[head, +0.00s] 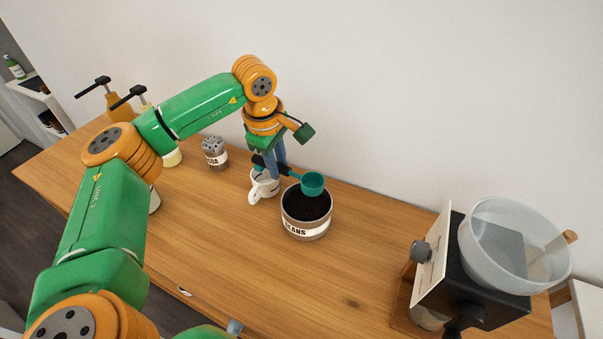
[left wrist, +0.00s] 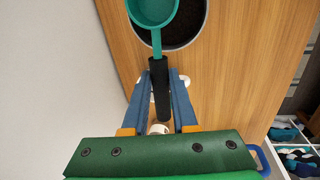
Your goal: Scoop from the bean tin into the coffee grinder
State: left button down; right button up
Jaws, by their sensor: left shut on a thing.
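The bean tin (head: 306,222) stands upright on the wooden table, open and filled with dark contents. My left gripper (head: 272,165) is shut on the black handle of a teal scoop (head: 313,184). The scoop's bowl is above the tin's back rim; it also shows over the tin's opening in the left wrist view (left wrist: 152,12). The coffee grinder (head: 478,265) with a clear bowl-shaped hopper (head: 515,245) stands at the right. My right gripper is not in view.
A white mug (head: 263,187) stands just left of the tin, close below my left gripper. A shaker jar (head: 215,153) and pump bottles (head: 118,106) stand further left. The table between the tin and the grinder is clear. A wall runs behind.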

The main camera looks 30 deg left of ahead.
pick_arm(q)
jog(key=shift+w+a, duration=0.35)
jog(key=shift+a, duration=0.2)
jog(key=shift+s+r, duration=0.1)
jog(key=shift+s, duration=0.4)
jog(key=shift+s+r, duration=0.1)
jog(key=d+f+y+b, duration=0.3)
jog(key=f+y+b, duration=0.1)
jog(key=y, duration=0.4)
jog(key=shift+w+d+f+m+b, duration=0.2)
jog(key=shift+d+f+m+b, duration=0.15)
jog(key=shift+f, duration=0.45)
